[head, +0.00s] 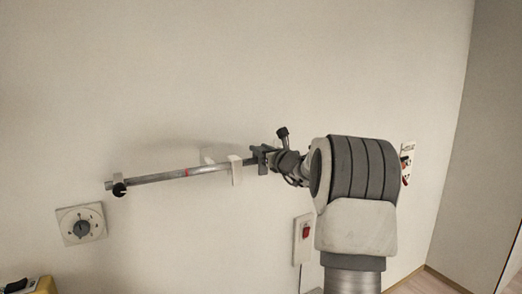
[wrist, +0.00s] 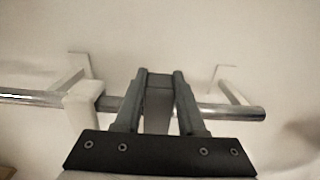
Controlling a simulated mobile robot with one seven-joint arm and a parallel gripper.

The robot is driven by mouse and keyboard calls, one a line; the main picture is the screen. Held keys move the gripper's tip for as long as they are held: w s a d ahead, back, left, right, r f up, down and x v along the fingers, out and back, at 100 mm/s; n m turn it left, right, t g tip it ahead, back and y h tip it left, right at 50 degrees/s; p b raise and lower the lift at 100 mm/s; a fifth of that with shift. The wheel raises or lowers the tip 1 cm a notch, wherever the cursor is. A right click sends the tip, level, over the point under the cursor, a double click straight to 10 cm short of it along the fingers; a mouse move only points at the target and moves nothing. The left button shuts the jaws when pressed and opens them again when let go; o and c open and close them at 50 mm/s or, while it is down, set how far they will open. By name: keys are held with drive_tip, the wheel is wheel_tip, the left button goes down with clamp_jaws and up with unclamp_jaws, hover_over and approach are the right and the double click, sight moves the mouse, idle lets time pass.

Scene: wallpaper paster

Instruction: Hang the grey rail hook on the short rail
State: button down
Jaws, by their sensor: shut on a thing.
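The rail (head: 155,178) is a thin metal bar along the wall with a small red mark. In the wrist view the rail (wrist: 225,110) runs across behind my fingers, its right end free. My gripper (head: 262,158) is at the rail's right part. In the wrist view my gripper (wrist: 158,78) is shut on the grey rail hook (wrist: 158,104), a dark grey block between the two fingers. The hook overlaps the rail in this view; whether it rests on the rail or is just in front, I cannot tell. The hook's lower part is hidden by my gripper.
A white bracket (head: 236,171) stands left of my gripper; another white bracket (wrist: 230,82) is at right in the wrist view. A black knob (head: 119,189) is at the rail's left end. A dial plate (head: 81,224) and red switch (head: 305,233) are below.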

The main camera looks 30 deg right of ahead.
drive_tip(key=shift+f+b, duration=0.8)
drive_tip(key=shift+f, duration=0.05)
drive_tip(key=shift+c, duration=2.1)
unclamp_jaws()
drive_tip(key=s+a+b, duration=0.1)
drive_tip(key=s+b, duration=0.1)
drive_tip(key=s, duration=1.5)
drive_tip(key=shift+s, duration=0.25)
